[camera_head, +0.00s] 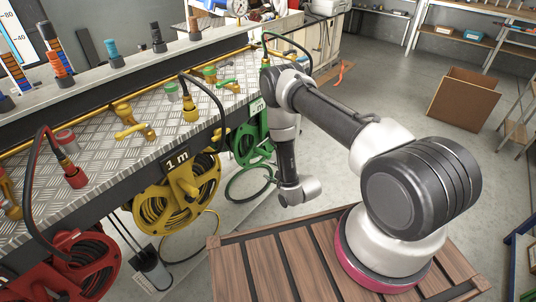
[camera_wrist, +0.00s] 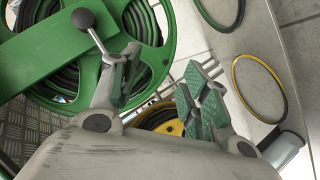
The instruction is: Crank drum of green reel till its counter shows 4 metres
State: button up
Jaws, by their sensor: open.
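The green reel (camera_head: 243,146) hangs under the bench, partly hidden behind my arm in the head view. Its green counter plate (camera_head: 257,105) is partly covered and too small to read. In the wrist view the reel's drum (camera_wrist: 150,45) and wound dark hose fill the upper left. The gripper cannot be made out in the head view.
The yellow reel (camera_head: 176,197), with a plate reading 1 m (camera_head: 177,160), stands nearer on the same bench. The red reel (camera_head: 75,268) is at the lower left. A cardboard box (camera_head: 463,98) stands far right; the floor between is open.

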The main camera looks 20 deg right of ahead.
aim_at(263, 153)
jog(key=r, duration=0.1)
jog(key=w+r+t, duration=0.1)
jog(key=r, duration=0.1)
jog(key=r+n+t, duration=0.1)
jog(key=shift+w+a+r+y, duration=0.15)
jog(key=shift+w+r+y, duration=0.15)
jog(key=shift+w+y, duration=0.1)
jog(key=shift+w+r+n+t, duration=0.2)
jog(key=shift+r+n+t, duration=0.05)
jog(key=shift+n+t, duration=0.05)
jog(key=x, duration=0.7)
jog(key=shift+w+a+f, duration=0.1)
jog(key=shift+w+f, duration=0.05)
grip_shut()
